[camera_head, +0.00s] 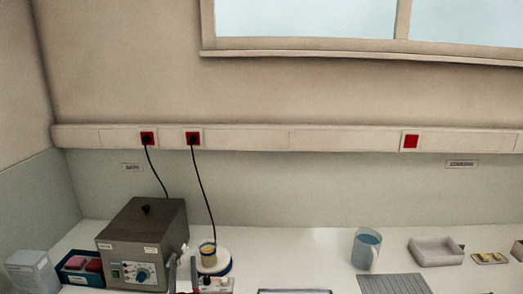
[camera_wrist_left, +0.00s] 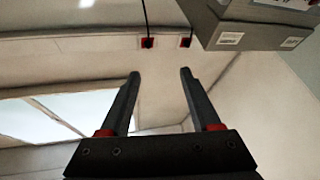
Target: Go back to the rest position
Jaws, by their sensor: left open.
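My left gripper (camera_head: 183,262) shows at the bottom of the head view, in front of the right side of the grey box-shaped device (camera_head: 145,228). In the left wrist view its two dark fingers (camera_wrist_left: 160,74) are spread apart with nothing between them. The wrist view looks past the fingers at the wall, with the window at lower left and the grey device (camera_wrist_left: 255,30) at upper right. My right gripper is not in view.
A small cup (camera_head: 207,250) sits on a round white-topped device close right of my left gripper. A red-and-blue rack (camera_head: 82,267) and pale box (camera_head: 32,272) stand left. A blue jug (camera_head: 366,249), grey tray (camera_head: 436,251) and ribbed grey mat (camera_head: 393,284) are right. The middle counter is largely clear.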

